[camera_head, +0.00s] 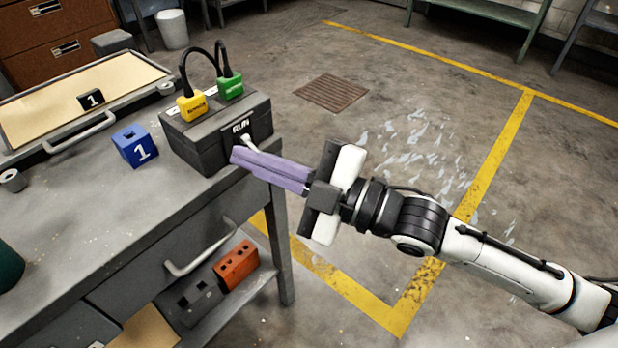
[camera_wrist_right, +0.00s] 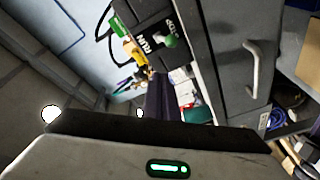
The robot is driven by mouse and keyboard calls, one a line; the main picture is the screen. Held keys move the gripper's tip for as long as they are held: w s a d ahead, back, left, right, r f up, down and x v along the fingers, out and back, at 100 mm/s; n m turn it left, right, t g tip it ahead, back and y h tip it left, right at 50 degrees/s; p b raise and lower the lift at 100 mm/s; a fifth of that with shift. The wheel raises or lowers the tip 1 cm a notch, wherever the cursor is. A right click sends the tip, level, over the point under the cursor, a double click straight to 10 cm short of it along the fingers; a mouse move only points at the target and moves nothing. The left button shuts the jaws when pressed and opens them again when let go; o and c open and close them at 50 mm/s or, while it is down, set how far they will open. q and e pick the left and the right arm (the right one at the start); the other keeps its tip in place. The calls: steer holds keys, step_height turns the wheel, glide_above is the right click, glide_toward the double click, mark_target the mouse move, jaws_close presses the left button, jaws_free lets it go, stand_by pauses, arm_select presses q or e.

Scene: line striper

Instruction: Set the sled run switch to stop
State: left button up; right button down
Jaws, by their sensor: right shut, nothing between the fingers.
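The dark control box (camera_head: 205,140) sits on the grey bench near its right edge, with a RUN label on its face. A small pale switch lever (camera_head: 251,141) sticks out below that label. I cannot tell which position the switch is in. My right gripper (camera_head: 236,157) is shut and empty, its purple fingers pointing left with their tips just below the lever. I cannot tell whether they touch it. My left gripper is not in view.
Yellow (camera_head: 192,106) and green (camera_head: 230,85) plugs with a black cable stand on the box. A blue block (camera_head: 134,146) marked 1 lies to its left. A drawer handle (camera_head: 202,250) juts from the bench front.

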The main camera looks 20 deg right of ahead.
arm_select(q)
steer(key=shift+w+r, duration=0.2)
arm_select(e)
steer(key=f+v, duration=0.1)
steer(key=v, duration=0.8)
steer(key=shift+s+f, duration=0.4)
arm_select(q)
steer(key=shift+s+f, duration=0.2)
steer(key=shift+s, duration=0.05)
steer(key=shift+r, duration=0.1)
arm_select(e)
steer(key=shift+w, duration=0.1)
